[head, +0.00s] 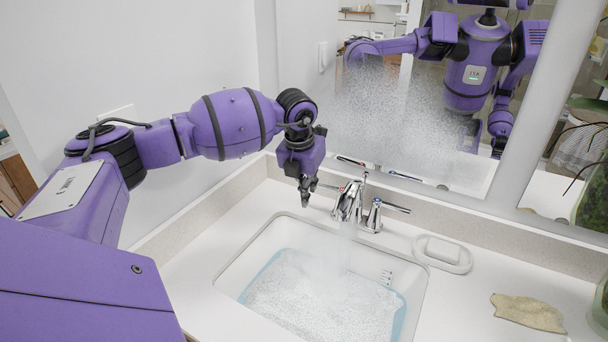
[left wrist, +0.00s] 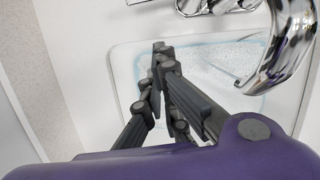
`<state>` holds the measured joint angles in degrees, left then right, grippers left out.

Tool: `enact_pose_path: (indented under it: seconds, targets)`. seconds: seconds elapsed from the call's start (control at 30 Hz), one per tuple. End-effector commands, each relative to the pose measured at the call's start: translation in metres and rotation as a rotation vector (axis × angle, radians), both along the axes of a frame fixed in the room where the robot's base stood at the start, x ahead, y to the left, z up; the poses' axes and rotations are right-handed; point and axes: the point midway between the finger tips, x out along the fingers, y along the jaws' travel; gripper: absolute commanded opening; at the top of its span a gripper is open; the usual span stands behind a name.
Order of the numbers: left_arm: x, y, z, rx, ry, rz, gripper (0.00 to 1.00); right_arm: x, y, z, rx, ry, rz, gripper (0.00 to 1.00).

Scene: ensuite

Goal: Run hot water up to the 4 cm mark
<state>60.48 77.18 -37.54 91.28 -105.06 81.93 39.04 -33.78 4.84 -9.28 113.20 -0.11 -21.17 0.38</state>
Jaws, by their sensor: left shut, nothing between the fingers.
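The chrome faucet (head: 347,203) stands behind the white sink basin (head: 258,243), and a stream of water (head: 347,232) falls from its spout. The left lever handle (head: 332,188) has a red mark; the right handle (head: 374,215) has a blue one. Frothy water (head: 315,300) with a blue edge lies in the basin. A small marked scale (head: 386,277) is on the back right wall; its figures are too small to read. My left gripper (head: 306,199) is shut and empty, beside the left lever's end; I cannot tell if they touch. It also shows in the left wrist view (left wrist: 158,75), left of the spout (left wrist: 285,50).
A white soap dish (head: 442,254) with a soap bar sits right of the faucet. A beige cloth-like piece (head: 528,312) lies on the counter (head: 465,295). The mirror (head: 400,120) behind is partly fogged and reflects me. A plant stands at the far right.

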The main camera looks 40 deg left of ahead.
Motion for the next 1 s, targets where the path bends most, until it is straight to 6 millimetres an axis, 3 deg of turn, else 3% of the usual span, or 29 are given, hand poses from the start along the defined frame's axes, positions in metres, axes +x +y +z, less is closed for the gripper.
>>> enact_pose_path:
  seconds: [0.1,0.2,0.4,0.87,1.0]
  targets:
    - [0.006,0.001,-0.023,-0.002,0.001,0.002,0.0,0.007,0.002,0.005,0.002,-0.014,0.003,0.0]
    - [0.024,0.004,-0.022,-0.003,-0.004,0.003,0.0,0.009,0.003,0.006,0.003,-0.017,0.004,0.0]
    - [0.04,0.008,-0.025,-0.001,-0.002,0.001,0.0,0.008,0.003,0.006,0.005,-0.015,0.004,0.0]
    - [0.044,0.01,-0.026,0.0,-0.001,0.001,0.0,0.008,0.004,0.004,0.008,-0.013,-0.001,0.0]
    - [0.055,0.015,-0.031,-0.001,0.001,0.002,0.0,0.001,0.004,-0.005,0.006,0.0,-0.002,0.0]
